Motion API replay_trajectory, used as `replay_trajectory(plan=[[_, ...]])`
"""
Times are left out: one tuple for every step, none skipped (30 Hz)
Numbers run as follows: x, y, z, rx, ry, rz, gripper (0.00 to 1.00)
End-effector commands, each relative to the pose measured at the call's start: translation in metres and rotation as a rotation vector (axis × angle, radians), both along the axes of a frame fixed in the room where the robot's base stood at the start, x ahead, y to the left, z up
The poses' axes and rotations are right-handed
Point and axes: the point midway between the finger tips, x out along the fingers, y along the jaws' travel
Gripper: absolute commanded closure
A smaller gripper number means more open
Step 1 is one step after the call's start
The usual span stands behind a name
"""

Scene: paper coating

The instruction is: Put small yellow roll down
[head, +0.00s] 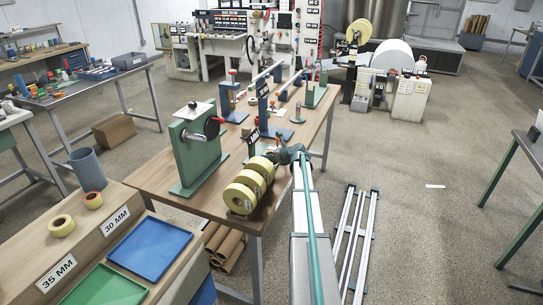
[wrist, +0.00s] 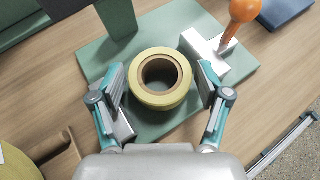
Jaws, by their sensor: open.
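In the wrist view a small yellow roll (wrist: 161,101) with a brown cardboard core lies flat on a green base plate (wrist: 158,132). My gripper (wrist: 161,78) is open, with one finger on the left and one on the right of the roll. Small gaps seem to show between the fingers and the roll. In the head view my gripper (head: 292,153) is at the right side of the wooden table, and the roll between its fingers is hard to make out there.
A metal block (wrist: 212,58) with an orange-knobbed lever (wrist: 245,9) stands right of the roll. Several larger yellow rolls (head: 239,198) stand left of my arm, near a green stand (head: 196,150). Two small rolls (head: 62,225) (head: 93,200) lie by blue (head: 150,250) and green trays (head: 105,288).

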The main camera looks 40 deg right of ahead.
Motion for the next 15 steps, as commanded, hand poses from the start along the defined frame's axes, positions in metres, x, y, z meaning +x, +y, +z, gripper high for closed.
replay_trajectory(plan=[[0.0, 0.0, 0.003, 0.0, 0.0, 0.0, 0.23], [-0.002, 0.0, 0.003, 0.0, 0.0, 0.0, 0.23], [-0.006, 0.001, 0.004, 0.0, 0.0, 0.0, 0.23], [-0.009, 0.001, 0.005, 0.0, 0.0, 0.0, 0.23], [-0.012, 0.002, 0.007, 0.0, 0.0, -0.001, 0.23], [-0.018, 0.002, 0.009, 0.0, 0.0, -0.001, 0.23], [-0.022, 0.002, 0.012, -0.002, -0.001, -0.001, 0.23], [-0.027, 0.002, 0.014, -0.002, -0.001, -0.001, 0.23], [-0.034, 0.002, 0.018, -0.002, -0.001, -0.001, 0.23], [-0.039, 0.002, 0.021, -0.002, -0.001, -0.001, 0.23], [-0.045, 0.003, 0.024, -0.002, -0.001, -0.002, 0.23], [-0.052, 0.003, 0.027, -0.002, -0.001, -0.002, 0.23], [-0.057, 0.004, 0.03, -0.002, -0.001, -0.001, 0.23], [-0.062, 0.004, 0.033, -0.002, -0.001, -0.001, 0.23], [-0.069, 0.004, 0.037, -0.002, -0.002, -0.001, 0.23]])
